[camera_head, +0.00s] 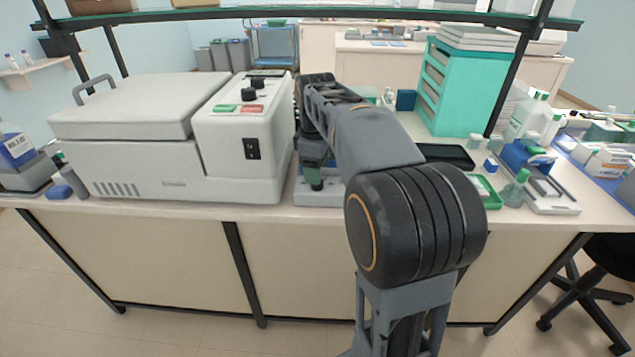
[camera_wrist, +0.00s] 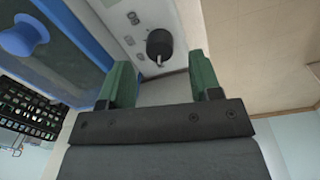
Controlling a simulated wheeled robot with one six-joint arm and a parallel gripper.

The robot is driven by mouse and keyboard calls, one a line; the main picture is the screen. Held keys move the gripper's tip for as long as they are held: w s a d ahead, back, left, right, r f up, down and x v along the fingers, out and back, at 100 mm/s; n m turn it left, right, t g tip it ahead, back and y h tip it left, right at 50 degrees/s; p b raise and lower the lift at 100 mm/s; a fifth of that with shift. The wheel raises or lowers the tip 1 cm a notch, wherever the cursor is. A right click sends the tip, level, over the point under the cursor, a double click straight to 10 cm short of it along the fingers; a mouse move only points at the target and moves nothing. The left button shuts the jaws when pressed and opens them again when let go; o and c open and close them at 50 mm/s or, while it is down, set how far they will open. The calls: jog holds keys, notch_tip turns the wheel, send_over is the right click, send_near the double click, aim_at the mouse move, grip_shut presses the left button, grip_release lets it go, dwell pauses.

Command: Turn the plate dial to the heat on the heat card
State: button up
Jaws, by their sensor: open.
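The dial (camera_wrist: 159,43) is a round black knob with a pale pointer mark, on a light panel (camera_wrist: 178,12) in the wrist view. Small grey markings sit to its left, too small to read. My gripper (camera_wrist: 161,70) is open, its green fingers spread on either side of the space just below the dial in the picture, with nothing between them. In the head view my gripper (camera_head: 313,180) points down over a low light-grey device (camera_head: 318,197) at the front of the bench, mostly hidden by my arm. I cannot make out the heat card.
A teal drawer unit (camera_head: 458,90) stands behind on the right. A green tray (camera_head: 490,196) and bottles occupy the right side. In the wrist view, a blue-framed surface (camera_wrist: 62,50) carries a blue knob (camera_wrist: 24,36).

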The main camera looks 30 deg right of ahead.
jog(key=shift+f, duration=1.65)
jog(key=c, duration=0.9)
jog(key=shift+c, duration=0.2)
